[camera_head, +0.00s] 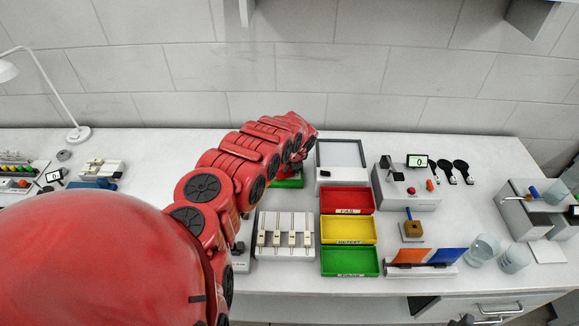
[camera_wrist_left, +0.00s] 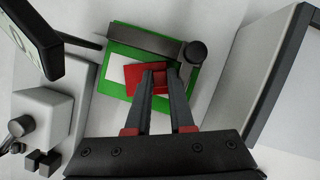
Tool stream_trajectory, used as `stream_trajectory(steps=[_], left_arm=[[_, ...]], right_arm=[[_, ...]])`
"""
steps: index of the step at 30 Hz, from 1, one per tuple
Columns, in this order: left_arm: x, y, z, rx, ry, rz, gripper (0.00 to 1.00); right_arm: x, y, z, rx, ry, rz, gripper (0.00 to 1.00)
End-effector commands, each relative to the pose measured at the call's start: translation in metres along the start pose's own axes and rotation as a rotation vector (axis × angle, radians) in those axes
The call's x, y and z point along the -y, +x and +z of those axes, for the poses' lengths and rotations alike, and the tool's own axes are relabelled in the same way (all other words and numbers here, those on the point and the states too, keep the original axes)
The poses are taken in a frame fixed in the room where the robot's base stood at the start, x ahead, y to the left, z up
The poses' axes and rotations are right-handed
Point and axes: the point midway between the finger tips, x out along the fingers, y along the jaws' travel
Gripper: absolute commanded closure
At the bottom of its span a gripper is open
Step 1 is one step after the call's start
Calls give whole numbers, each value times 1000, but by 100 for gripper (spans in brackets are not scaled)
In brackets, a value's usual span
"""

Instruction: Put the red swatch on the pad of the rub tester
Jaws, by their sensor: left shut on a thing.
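The red swatch (camera_wrist_left: 146,77) shows in the left wrist view, lying over a green board with a white panel (camera_wrist_left: 118,60). My left gripper (camera_wrist_left: 161,76) is shut on the swatch, with its fingertips over it. A dark bar (camera_wrist_left: 145,40) with a black knob (camera_wrist_left: 194,53) crosses the far side of the board. I cannot tell whether the swatch touches the white panel. In the head view my left arm hides the swatch, and only part of the green board (camera_head: 288,183) shows below the wrist. I cannot tell for sure which device is the rub tester. My right gripper is not in view.
Red (camera_head: 373,200), yellow (camera_head: 323,230) and green (camera_head: 325,262) trays, and a device with a display (camera_head: 408,203), stand to the right.

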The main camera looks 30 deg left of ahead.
Motion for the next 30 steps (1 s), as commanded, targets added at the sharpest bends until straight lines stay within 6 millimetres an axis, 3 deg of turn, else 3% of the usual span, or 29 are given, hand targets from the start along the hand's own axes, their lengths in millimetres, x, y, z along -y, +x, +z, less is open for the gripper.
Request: stream_trajectory(steps=[10,11,16,25,30], left_arm=[[0,8,-3,0,0,0,100],[0,7,-3,0,0,0,76],[0,6,-3,0,0,0,45],[0,5,-2,0,0,0,44],[1,-12,1,3,3,-2,44]], right_arm=[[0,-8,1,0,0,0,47],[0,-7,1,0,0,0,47],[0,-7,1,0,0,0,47],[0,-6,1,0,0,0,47],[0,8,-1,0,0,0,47]])
